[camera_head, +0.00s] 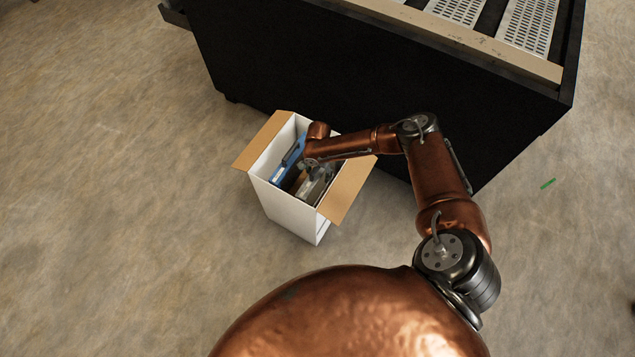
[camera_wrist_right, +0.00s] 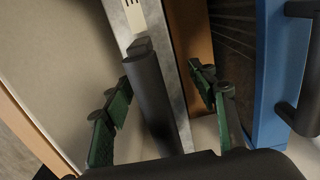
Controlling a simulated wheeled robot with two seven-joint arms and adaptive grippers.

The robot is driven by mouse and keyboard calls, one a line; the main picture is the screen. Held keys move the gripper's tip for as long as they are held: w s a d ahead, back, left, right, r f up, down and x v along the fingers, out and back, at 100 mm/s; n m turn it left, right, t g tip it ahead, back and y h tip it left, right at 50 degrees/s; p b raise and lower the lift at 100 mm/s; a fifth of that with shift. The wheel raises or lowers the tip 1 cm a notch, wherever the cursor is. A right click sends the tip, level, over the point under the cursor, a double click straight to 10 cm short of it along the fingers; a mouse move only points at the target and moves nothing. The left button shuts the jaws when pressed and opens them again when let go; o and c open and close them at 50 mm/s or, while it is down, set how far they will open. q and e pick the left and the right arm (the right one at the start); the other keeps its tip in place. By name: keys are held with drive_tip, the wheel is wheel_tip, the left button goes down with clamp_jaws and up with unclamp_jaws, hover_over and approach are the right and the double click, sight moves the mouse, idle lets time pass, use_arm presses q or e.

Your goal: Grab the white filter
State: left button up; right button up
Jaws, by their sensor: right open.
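In the head view, an open white box (camera_head: 288,209) stands on the floor, and my right gripper (camera_head: 313,172) reaches down into it. Inside, a pale grey-white panel, which looks like the white filter (camera_head: 316,190), is partly hidden by the gripper. In the right wrist view, a grey panel edge with a white label (camera_wrist_right: 133,15) carries a black bar handle (camera_wrist_right: 152,95). The green-padded fingers of my right gripper (camera_wrist_right: 163,82) are spread apart, one on each side of this handle. My left gripper is not in view.
A blue-framed item (camera_head: 287,163) stands in the box left of the gripper; its blue frame (camera_wrist_right: 270,75) and dark handle are right of the fingers in the wrist view. Brown flaps (camera_head: 262,140) fold outward. A large black cabinet (camera_head: 300,60) stands close behind. The floor left is clear.

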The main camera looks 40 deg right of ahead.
drive_tip(key=shift+c, duration=0.7)
clamp_jaws()
drive_tip(key=shift+w, duration=0.1)
